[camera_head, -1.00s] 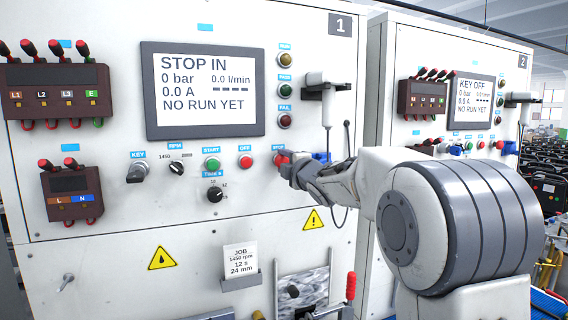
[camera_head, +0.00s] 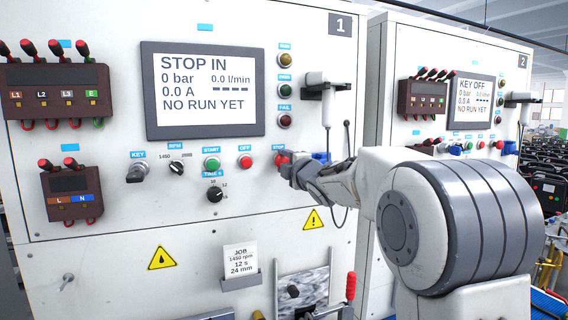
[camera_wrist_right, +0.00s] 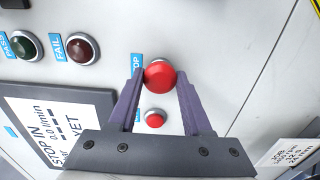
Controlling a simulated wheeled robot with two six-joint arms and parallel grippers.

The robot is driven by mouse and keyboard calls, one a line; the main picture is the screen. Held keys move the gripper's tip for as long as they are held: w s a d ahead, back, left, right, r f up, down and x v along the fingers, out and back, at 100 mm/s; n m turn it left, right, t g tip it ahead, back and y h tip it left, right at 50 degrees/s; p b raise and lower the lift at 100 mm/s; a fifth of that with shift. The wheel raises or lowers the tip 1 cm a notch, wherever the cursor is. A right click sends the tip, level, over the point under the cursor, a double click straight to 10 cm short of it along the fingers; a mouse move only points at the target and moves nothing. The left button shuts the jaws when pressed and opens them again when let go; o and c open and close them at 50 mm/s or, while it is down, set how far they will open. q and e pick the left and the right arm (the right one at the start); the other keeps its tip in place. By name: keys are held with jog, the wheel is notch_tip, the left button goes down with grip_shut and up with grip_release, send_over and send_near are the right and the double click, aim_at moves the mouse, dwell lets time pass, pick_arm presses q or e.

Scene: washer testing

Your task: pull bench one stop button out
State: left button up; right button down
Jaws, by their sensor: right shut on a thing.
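The bench one stop button (camera_head: 281,160) is a red mushroom button below a blue STOP label. In the right wrist view the red stop button (camera_wrist_right: 159,75) sits between the two fingertips. My right gripper (camera_head: 288,165) is at the panel, shut on the button from both sides; its fingers (camera_wrist_right: 160,82) also show in the right wrist view. The bench one screen (camera_head: 204,90) reads STOP IN, 0 bar and NO RUN YET. My left gripper is not in view.
The red OFF button (camera_head: 246,161), green START button (camera_head: 212,163), a black knob (camera_head: 215,194) and the key switch (camera_head: 137,172) lie left of the stop button. A grey holder (camera_head: 328,88) juts out above right. Bench two (camera_head: 440,60) stands at the right.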

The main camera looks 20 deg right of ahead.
jog(key=shift+s+f, duration=0.1)
jog(key=shift+s+f+b, duration=0.1)
jog(key=shift+s+b, duration=0.3)
jog(key=shift+b, duration=0.05)
jog(key=shift+c, duration=1.7)
grip_release()
jog(key=shift+s, duration=0.1)
jog(key=s+b, duration=0.2)
jog(key=s, duration=0.8)
jog(key=shift+s+d, duration=0.2)
jog(key=shift+s, duration=0.05)
